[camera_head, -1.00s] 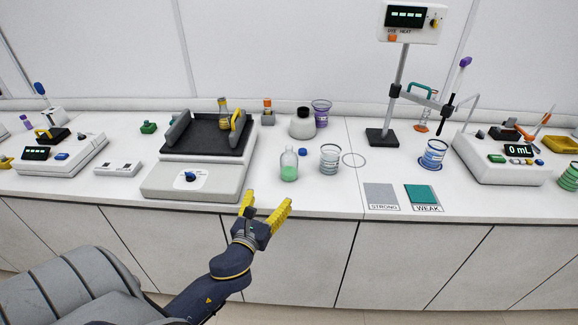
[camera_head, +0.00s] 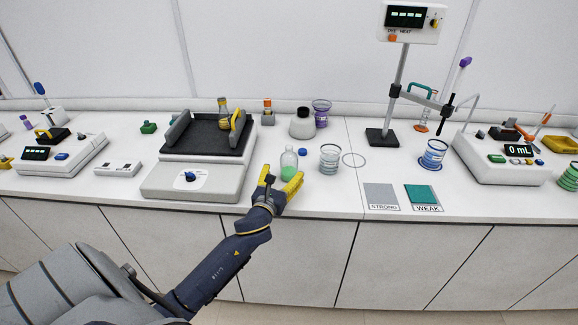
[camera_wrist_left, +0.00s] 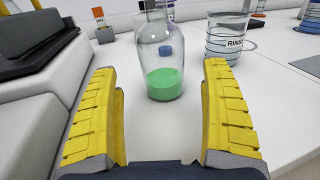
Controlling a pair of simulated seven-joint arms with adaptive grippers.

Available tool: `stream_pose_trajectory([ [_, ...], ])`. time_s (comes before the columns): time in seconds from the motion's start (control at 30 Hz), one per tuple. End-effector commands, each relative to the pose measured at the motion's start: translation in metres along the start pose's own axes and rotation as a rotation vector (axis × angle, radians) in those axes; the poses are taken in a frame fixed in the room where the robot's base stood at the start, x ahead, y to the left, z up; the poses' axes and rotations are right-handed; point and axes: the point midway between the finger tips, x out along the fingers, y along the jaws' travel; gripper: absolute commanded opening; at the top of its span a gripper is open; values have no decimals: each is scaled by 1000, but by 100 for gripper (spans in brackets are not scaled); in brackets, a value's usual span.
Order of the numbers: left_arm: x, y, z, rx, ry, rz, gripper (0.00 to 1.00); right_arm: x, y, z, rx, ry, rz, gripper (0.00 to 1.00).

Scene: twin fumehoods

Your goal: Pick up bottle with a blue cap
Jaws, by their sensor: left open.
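A clear glass bottle (camera_head: 289,166) with green liquid in its lower part stands upright on the bench. I see no cap on it in the head view; its top is cut off in the wrist view. A small blue cap-like piece (camera_head: 302,152) lies on the bench just behind it. My left gripper (camera_head: 280,178) is open and empty, low over the bench's front edge. In the left wrist view the bottle (camera_wrist_left: 164,84) stands ahead, centred between the two yellow fingers, slightly beyond their tips. My right gripper is not in view.
A beaker with dark rings (camera_head: 330,159) stands close to the bottle's right. A stirrer or shaker device (camera_head: 193,182) with a dark tray is close on the left. A white jar (camera_head: 302,126) stands behind. Bare bench lies in front of the bottle.

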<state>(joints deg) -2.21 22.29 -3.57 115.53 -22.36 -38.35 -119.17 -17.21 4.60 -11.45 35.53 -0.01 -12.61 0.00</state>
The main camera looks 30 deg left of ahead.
Motion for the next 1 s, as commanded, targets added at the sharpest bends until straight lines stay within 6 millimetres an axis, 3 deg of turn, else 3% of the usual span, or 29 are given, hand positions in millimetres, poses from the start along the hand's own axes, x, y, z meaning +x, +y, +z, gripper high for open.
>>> stream_pose_trajectory([
  [0.43, 46, -3, 2, -1, -2, 0, 81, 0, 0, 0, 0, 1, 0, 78],
  [0.8, 52, -3, 1, -1, -1, 0, 81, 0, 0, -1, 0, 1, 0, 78],
  [1.0, 51, -3, 1, -1, -1, 0, 60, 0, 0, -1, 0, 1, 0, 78],
])
